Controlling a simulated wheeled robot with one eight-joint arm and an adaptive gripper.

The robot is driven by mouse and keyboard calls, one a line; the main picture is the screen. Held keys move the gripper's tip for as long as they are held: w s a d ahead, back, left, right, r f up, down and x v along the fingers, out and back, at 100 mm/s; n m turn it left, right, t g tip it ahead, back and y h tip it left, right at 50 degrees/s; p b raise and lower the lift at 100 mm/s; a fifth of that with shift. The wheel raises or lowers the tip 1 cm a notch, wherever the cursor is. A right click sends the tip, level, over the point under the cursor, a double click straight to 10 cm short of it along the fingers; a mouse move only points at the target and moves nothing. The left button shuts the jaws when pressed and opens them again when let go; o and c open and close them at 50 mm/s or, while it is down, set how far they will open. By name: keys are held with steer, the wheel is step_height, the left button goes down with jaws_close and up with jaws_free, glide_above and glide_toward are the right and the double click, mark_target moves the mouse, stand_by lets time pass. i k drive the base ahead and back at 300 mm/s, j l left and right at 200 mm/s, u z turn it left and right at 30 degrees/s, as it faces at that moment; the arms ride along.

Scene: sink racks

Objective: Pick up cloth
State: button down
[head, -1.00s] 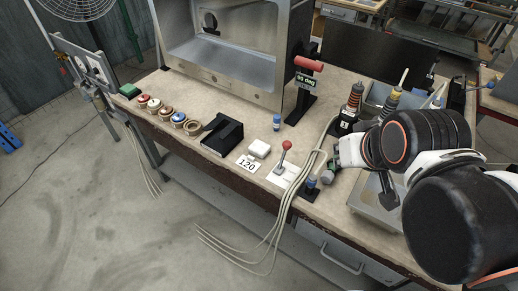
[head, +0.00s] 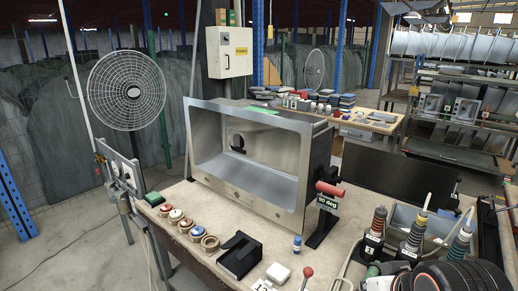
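No thing in the head view is plainly a cloth. A small white folded-looking piece (head: 278,273) lies on the bench near the front edge, right of a black holder; I cannot tell if it is cloth or a solid block. A small green piece (head: 154,198) lies at the bench's left corner, and a flat green piece (head: 262,110) lies on top of the steel sink (head: 255,185); their material is unclear. My gripper (head: 378,270) shows only in part at the bottom edge, right of the white piece and beside my black arm. Its fingers are mostly hidden.
The bench (head: 215,262) holds several tape rolls (head: 190,228), a black holder (head: 240,256), a red-handled clamp (head: 326,212) and a red-knobbed lever (head: 306,274). Upright tools (head: 417,235) crowd the right side. A fan (head: 127,91) stands at the left.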

mark_target(277, 273)
steer(key=i+j+z, duration=0.1)
steer(key=j+z, duration=0.5)
steer(key=z, duration=0.15)
steer(key=j+z, duration=0.35)
